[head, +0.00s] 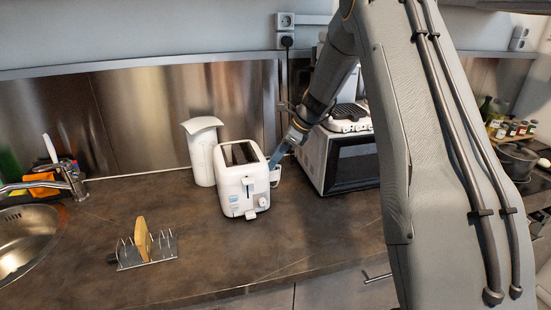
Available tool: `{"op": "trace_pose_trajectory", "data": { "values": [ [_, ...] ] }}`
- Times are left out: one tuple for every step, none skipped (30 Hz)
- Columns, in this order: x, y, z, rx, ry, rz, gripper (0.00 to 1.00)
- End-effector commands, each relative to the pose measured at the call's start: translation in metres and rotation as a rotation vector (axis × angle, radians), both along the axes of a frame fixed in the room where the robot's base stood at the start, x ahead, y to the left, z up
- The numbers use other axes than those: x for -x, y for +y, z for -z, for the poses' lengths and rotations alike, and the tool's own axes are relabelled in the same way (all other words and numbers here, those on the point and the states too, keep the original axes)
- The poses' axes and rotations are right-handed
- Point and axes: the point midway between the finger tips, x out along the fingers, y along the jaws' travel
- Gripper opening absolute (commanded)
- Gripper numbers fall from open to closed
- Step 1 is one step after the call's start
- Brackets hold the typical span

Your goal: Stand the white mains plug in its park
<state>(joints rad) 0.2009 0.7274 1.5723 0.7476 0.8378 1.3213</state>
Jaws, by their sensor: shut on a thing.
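My gripper (276,163) has blue fingers and reaches down at the right side of the white toaster (234,190). It is shut on a small white piece (275,177), which looks like the white mains plug, close beside the toaster's right wall. The piece is small and partly covered by the fingers, so I cannot tell whether it touches the toaster. I cannot make out the plug's park or a white cord.
A white canister (203,150) stands left of the toaster, and a white microwave (338,158) stands right of my gripper. A black plug (287,41) sits in the wall socket. A toast rack (147,250) holds one slice at front left. The front right counter is clear.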

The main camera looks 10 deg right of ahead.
Motion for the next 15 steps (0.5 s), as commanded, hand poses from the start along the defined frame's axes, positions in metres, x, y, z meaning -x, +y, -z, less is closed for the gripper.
{"op": "trace_pose_trajectory", "data": {
  "values": [
    [0.0,0.0,0.0015,0.0,0.0,0.0,0.02],
    [0.0,0.0,0.0021,0.0,0.0,0.0,0.02],
    [0.0,0.0,0.0014,0.0,0.0,0.0,0.34],
    [0.0,0.0,0.0013,0.0,0.0,0.0,0.39],
    [0.0002,0.0001,0.0014,0.0,0.0,0.0,0.44],
    [0.0003,0.0003,0.0014,0.0,0.001,-0.001,0.49],
    [0.0004,0.0005,0.0015,0.0,0.001,-0.001,0.49],
    [0.0005,0.0009,0.0015,-0.001,0.002,-0.001,0.49],
    [0.0006,0.0013,0.0016,-0.001,0.002,-0.002,0.49],
    [0.0007,0.0016,0.0017,-0.001,0.002,-0.002,0.49],
    [0.0008,0.0019,0.0018,-0.001,0.003,-0.003,0.49],
    [0.001,0.0023,0.0018,-0.001,0.003,-0.003,0.49],
    [0.001,0.0025,0.0018,-0.002,0.003,-0.003,0.49],
    [0.0011,0.0027,0.002,-0.002,0.003,-0.003,0.49],
    [0.0012,0.003,0.0018,-0.002,0.004,-0.005,0.49]
  ]
}}
